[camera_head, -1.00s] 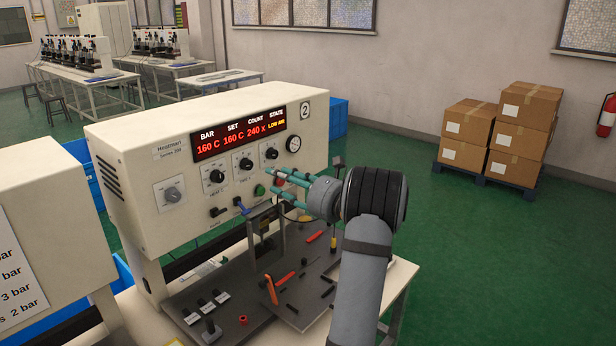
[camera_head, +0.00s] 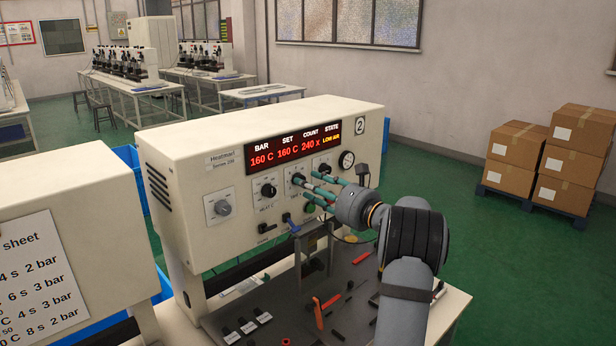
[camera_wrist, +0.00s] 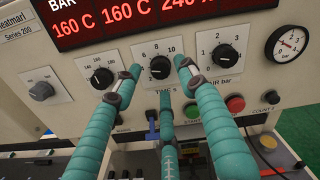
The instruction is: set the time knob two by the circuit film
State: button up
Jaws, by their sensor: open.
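The time knob (camera_wrist: 160,67) is black, on a white plate with a numbered scale, in the middle of the panel. It also shows in the head view (camera_head: 297,181), partly behind my fingertips. My gripper (camera_wrist: 157,72) is open, its teal fingers spread left and right of the time knob, with another finger below. I cannot tell whether they touch it. The machine (camera_head: 365,118) is cream and carries a "2" label. A printed sheet (camera_head: 40,275) at the left lists seconds and bar values, cut off by the frame edge. I cannot pick out the circuit film.
The heat knob (camera_wrist: 102,76) is left of the time knob, close to the left finger. The air knob (camera_wrist: 223,54) and gauge (camera_wrist: 289,44) are to the right. Green and red buttons (camera_wrist: 235,103) sit below. A red display (camera_head: 295,147) reads LOW AIR. Loose tools lie below the panel.

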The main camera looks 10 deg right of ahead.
jog(key=shift+p+x, duration=0.35)
jog(key=shift+x, duration=0.8)
jog(key=shift+c, duration=1)
jog(key=c, duration=0.7)
grip_shut()
